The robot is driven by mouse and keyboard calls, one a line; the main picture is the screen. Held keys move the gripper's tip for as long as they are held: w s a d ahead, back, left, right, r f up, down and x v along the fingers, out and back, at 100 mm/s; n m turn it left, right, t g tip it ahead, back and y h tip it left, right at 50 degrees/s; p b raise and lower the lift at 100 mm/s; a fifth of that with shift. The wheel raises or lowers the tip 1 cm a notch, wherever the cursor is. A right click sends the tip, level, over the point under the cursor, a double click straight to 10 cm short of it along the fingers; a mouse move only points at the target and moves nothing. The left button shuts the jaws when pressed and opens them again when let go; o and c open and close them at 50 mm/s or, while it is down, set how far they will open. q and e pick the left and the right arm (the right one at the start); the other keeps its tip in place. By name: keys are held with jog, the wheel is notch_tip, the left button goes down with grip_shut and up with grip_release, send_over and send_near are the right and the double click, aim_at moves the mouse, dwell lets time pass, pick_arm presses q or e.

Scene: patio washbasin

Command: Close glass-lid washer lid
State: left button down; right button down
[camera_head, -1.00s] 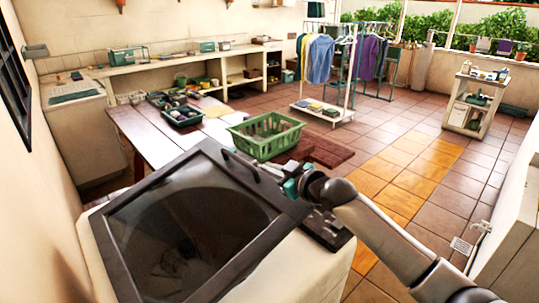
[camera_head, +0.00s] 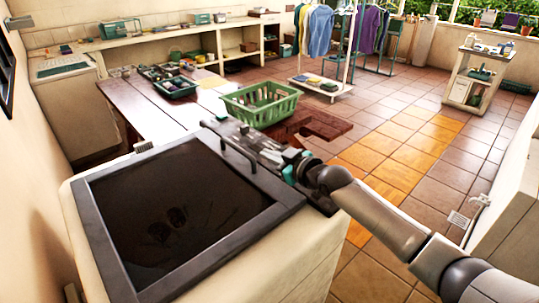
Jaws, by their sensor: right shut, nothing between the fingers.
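The washer (camera_head: 310,262) is a cream box in the foreground. Its dark-framed glass lid (camera_head: 180,210) lies flat, or very nearly flat, over the top opening. The glass looks dark, and little of the drum shows through it. My right gripper (camera_head: 270,154) is just right of the handle, over the dark control panel (camera_head: 325,205) along the washer's far right edge. It is shut and empty; I cannot tell if it touches the lid. My left gripper is out of view.
A wooden table (camera_head: 135,112) behind the washer carries a green basket (camera_head: 262,103) and a dark tray (camera_head: 172,88) of items. A clothes rack (camera_head: 350,45) and a small cart (camera_head: 478,75) stand farther back. Tiled floor (camera_head: 425,160) to the right is clear.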

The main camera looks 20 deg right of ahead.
jog(key=s+d+r+p, duration=0.3)
jog(key=s+r, duration=0.3)
jog(key=s, duration=0.3)
jog(key=shift+d+r+p, duration=0.2)
jog(key=shift+d+p, duration=0.15)
jog(key=shift+p, duration=0.55)
